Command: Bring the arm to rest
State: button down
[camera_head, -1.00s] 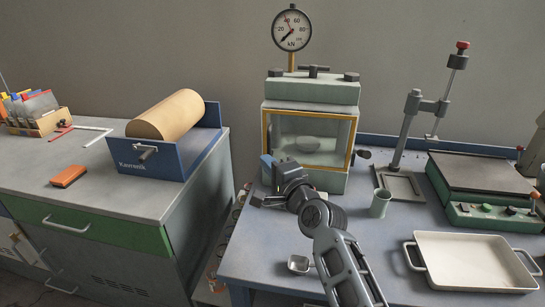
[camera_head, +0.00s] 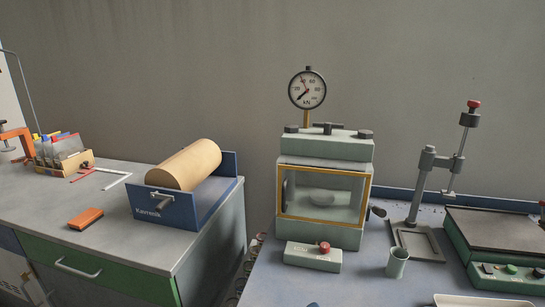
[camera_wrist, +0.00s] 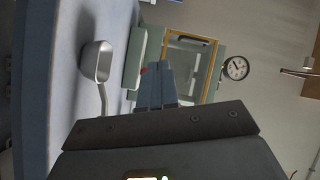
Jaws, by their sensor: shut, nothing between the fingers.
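My gripper (camera_wrist: 158,84) shows in the wrist view with its two blue-grey fingers together and nothing between them. It points toward the green press, which appears sideways there (camera_wrist: 190,62). My arm and gripper do not show clearly in the head view. In the head view the press (camera_head: 325,150) stands on the blue-topped bench, with its yellow-framed window and a kN gauge (camera_head: 307,88) above. A small metal scoop (camera_wrist: 96,62) lies on the bench beside the gripper's line of sight in the wrist view; how far it is from the fingers I cannot tell.
A control box with a red knob (camera_head: 313,256) sits before the press. A grey-green cup (camera_head: 397,262), a stand (camera_head: 420,190) and a flat plate device (camera_head: 495,240) are to the right. A blue roll holder (camera_head: 190,190) and orange block (camera_head: 86,218) are on the left cabinet.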

jog(key=s+d+f+n+h, duration=0.15)
jog(key=s+d, duration=0.35)
jog(key=s, duration=0.6)
jog(key=s+d+f+n+h, duration=0.1)
jog(key=s+d+n+h, duration=0.3)
jog(key=s, duration=0.6)
jog(key=s+d+r+n, duration=0.2)
jog(key=s+r, duration=0.3)
jog(key=s, duration=0.4)
jog(key=s+d+r+n+g, duration=0.1)
jog(key=s+d+r+n, duration=0.1)
jog(key=s+r, duration=0.3)
jog(key=s+n, duration=0.1)
jog(key=s, duration=0.3)
jog(key=shift+s, duration=0.15)
